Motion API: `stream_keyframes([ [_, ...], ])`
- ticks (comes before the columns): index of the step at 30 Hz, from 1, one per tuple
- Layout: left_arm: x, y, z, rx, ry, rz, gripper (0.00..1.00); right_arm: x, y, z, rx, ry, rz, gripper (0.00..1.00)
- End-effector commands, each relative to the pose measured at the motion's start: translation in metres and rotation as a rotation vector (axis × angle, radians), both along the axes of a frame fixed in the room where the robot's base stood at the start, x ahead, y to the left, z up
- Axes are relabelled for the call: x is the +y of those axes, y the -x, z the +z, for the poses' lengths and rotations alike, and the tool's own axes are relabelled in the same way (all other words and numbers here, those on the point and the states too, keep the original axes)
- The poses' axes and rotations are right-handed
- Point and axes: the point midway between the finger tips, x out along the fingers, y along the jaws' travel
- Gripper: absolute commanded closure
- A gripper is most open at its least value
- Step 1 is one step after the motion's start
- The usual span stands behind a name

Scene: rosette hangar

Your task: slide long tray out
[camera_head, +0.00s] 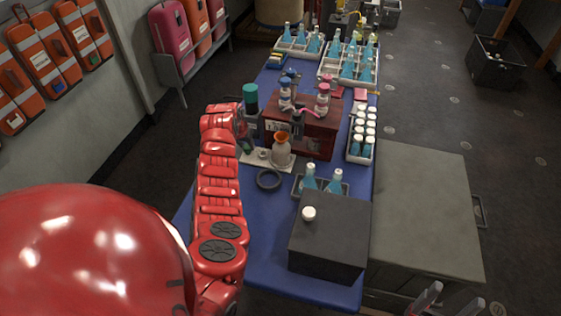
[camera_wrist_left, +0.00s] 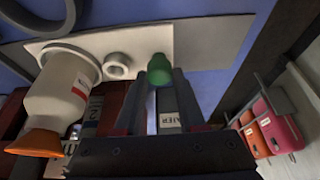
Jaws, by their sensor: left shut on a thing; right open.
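My left arm reaches over the blue table, and its gripper (camera_head: 245,138) is low at the left edge, beside the red-brown box. In the left wrist view the left gripper (camera_wrist_left: 160,92) is shut on a small green-topped bottle (camera_wrist_left: 159,70) with a pale label. A flat pale plate (camera_wrist_left: 215,45) lies behind it; in the head view the plate (camera_head: 252,160) is partly hidden by my arm. A long white tray (camera_head: 359,158) with several white-capped bottles stands at the table's right edge, away from this gripper. My right gripper (camera_head: 448,303) is open and empty at the bottom right.
A white bottle with an orange top (camera_head: 281,152) stands beside the left gripper. The red-brown box (camera_head: 318,135), a dark ring (camera_head: 269,180), a small tray of blue flasks (camera_head: 345,190) and a black box (camera_head: 330,240) crowd the table. A grey cabinet (camera_head: 425,210) adjoins at right.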

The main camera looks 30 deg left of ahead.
Motion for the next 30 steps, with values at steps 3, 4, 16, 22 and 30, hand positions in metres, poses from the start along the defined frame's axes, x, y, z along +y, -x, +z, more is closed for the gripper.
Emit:
stream_keyframes([
  [3,0.007,0.001,-0.001,-0.003,-0.001,0.002,0.97,0.000,0.000,-0.005,0.000,0.000,0.000,0.32],
  [4,0.008,0.002,-0.001,-0.003,-0.001,0.002,0.97,0.000,0.000,-0.006,0.000,0.000,0.000,0.32],
  [16,0.027,0.007,-0.002,0.000,0.000,0.002,0.97,0.000,0.000,-0.021,0.000,0.000,0.000,0.32],
  [22,0.037,0.009,-0.001,-0.001,0.000,0.001,0.97,0.000,0.000,-0.028,0.000,0.000,0.000,0.32],
  [30,0.050,0.012,-0.002,-0.002,0.000,0.001,0.97,0.000,0.000,-0.039,0.000,0.000,0.000,0.32],
])
